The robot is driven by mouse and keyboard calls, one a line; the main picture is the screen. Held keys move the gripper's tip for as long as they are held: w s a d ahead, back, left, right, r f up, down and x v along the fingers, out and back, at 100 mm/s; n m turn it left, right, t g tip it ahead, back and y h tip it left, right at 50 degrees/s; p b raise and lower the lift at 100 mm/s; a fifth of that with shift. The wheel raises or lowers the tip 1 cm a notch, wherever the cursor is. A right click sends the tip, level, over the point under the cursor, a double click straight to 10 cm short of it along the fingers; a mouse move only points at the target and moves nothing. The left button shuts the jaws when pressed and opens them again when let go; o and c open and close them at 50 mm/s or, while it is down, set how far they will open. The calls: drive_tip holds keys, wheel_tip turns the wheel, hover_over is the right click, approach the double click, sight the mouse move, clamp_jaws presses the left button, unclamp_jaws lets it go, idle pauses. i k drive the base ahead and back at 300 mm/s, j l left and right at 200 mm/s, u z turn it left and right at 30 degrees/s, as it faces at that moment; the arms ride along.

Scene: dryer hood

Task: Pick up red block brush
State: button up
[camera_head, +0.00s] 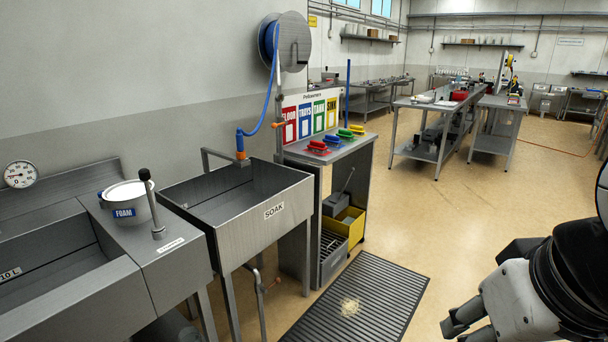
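The red block brush (318,147) lies on top of a grey metal stand (352,146), nearest the front in a row of coloured brushes. Behind it lie a blue brush (332,139), a green brush (345,133) and a yellow brush (357,129). My gripper (458,328) is at the lower right, partly cut off by the frame edge. It is well apart from the red brush, to its right and nearer the camera. The gap between its fingers does not show clearly.
Left of the stand is a steel SOAK sink (232,215) with a blue hose (268,112) above it. A colour-coded board (312,115) stands behind the brushes. A dark slatted mat (378,292) lies on the floor. Open floor extends right of the stand.

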sight(318, 147)
drive_tip(key=i+z, duration=0.2)
drive_tip(key=i, duration=0.5)
drive_tip(key=i+z, duration=0.25)
drive_tip(key=i, duration=0.5)
drive_tip(key=i+j+z, duration=0.2)
drive_tip(key=i, duration=0.5)
drive_tip(key=i+u, duration=0.15)
drive_tip(key=i, duration=0.3)
drive_tip(key=i+l+u, duration=0.15)
drive_tip(key=i, duration=0.3)
drive_tip(key=i+l+u, duration=0.15)
drive_tip(key=i, duration=0.3)
drive_tip(key=i+l+u, duration=0.1)
drive_tip(key=i+u, duration=0.3)
drive_tip(key=i+l+u, duration=0.25)
drive_tip(key=i+u, duration=0.15)
